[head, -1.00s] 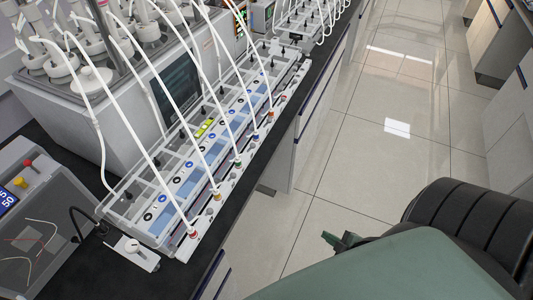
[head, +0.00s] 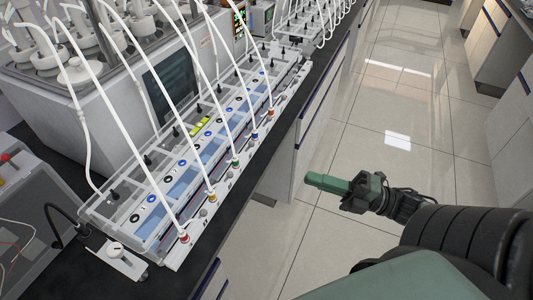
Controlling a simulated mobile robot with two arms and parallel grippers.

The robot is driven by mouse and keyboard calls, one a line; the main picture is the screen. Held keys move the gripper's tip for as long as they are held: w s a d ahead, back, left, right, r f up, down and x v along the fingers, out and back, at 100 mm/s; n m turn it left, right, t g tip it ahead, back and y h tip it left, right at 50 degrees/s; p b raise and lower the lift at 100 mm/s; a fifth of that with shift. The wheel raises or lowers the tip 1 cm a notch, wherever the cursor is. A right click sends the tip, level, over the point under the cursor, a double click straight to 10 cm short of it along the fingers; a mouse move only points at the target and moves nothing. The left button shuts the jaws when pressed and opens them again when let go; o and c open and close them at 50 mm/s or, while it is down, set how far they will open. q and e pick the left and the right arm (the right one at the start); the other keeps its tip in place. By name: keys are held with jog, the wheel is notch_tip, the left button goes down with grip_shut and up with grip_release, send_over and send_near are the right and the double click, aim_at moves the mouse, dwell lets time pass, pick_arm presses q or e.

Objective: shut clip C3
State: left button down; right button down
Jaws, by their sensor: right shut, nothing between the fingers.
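A long clear-lidded rack (head: 170,185) lies along the bench with a row of wells under its lid. Coloured fittings line its front rail, among them a red one (head: 184,238), a yellow one (head: 212,197) and a green one (head: 236,162), with white tubes rising from them. No label for clip C3 is readable, and I cannot tell which part it is or whether it is open. My right gripper (head: 312,180) is green, shut and empty, pointing left over the floor aisle, to the right of the rack and apart from it. My left gripper is out of view.
A grey unit with a dark screen (head: 171,86) and white-capped vessels stands behind the rack. A small white plate with a knob (head: 116,252) lies at the rack's near end. The bench's dark front edge (head: 235,205) borders the clear tiled floor (head: 370,150).

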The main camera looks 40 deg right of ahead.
jog(key=p, duration=0.2)
send_near(252, 144)
jog(key=shift+w+a, duration=2)
jog(key=shift+a, duration=0.45)
jog(key=shift+r, duration=0.35)
